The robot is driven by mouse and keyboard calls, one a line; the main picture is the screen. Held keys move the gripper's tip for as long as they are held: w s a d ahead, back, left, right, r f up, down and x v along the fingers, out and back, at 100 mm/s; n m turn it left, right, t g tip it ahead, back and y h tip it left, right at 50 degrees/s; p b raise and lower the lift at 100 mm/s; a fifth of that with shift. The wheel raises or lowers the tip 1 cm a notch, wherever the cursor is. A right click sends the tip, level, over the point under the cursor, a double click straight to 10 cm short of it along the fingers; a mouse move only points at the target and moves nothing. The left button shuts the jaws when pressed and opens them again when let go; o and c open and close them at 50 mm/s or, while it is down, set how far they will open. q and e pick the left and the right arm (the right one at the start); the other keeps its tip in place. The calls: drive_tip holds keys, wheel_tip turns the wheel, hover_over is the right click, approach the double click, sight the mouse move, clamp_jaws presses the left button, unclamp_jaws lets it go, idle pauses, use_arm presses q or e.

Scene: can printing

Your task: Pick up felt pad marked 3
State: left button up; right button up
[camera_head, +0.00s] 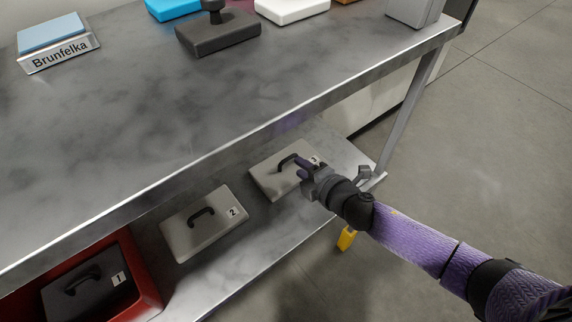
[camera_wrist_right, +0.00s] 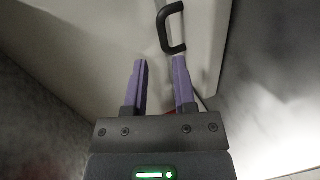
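The pad marked 3 (camera_head: 273,180) is a light beige block with a dark arched handle. It lies on the lower shelf at the right, its label partly covered by my gripper. My right gripper (camera_head: 305,172) is at the pad's right side, close to the handle. In the right wrist view, the two purple fingers (camera_wrist_right: 160,64) are apart with nothing between them. The black handle (camera_wrist_right: 173,28) shows just beyond the fingertips, over the pad's pale top. My left gripper is not in view.
A pale pad marked 2 (camera_head: 202,224) lies on the lower shelf (camera_head: 256,228); a dark pad marked 1 (camera_head: 84,297) sits in a red tray (camera_head: 140,268).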

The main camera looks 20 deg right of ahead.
sight(293, 170)
drive_tip(key=b+x, duration=0.1)
drive_tip(key=x, duration=0.1)
drive_tip(key=b+x, duration=0.1)
drive_tip(key=x, duration=0.1)
drive_tip(key=shift+w+f, duration=0.2)
drive_tip(key=shift+f, duration=0.25)
drive_tip(key=shift+r, duration=0.15)
drive_tip(key=shift+c, duration=0.5)
clamp_jaws()
